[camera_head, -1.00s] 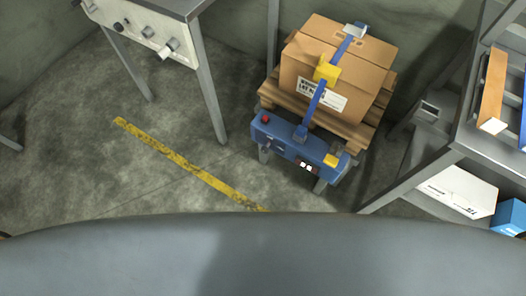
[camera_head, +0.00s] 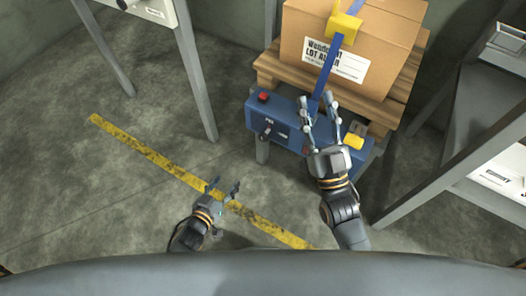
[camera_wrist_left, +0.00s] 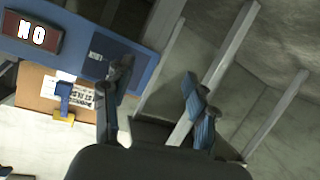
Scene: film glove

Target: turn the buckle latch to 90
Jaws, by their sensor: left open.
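A yellow buckle (camera_head: 345,27) sits on the blue strap (camera_head: 326,76) that runs down the front of a cardboard box (camera_head: 388,40). In the left wrist view a small yellow part (camera_wrist_left: 64,118) shows beside the box; the latch position cannot be read. My right gripper (camera_head: 318,100) is open in front of the lower strap and the blue machine, below the buckle and apart from it. It hides part of the machine's front. My left gripper (camera_head: 224,187) is open and empty over the floor, left of the machine; its fingers also show in the left wrist view (camera_wrist_left: 158,85).
The blue machine (camera_head: 288,112) has a red button (camera_head: 264,97), a black knob and a yellow block (camera_head: 353,142). A wooden pallet (camera_head: 385,108) bears the box. A grey rack stands at the right, a table leg (camera_head: 195,75) at the left. The floor between is clear.

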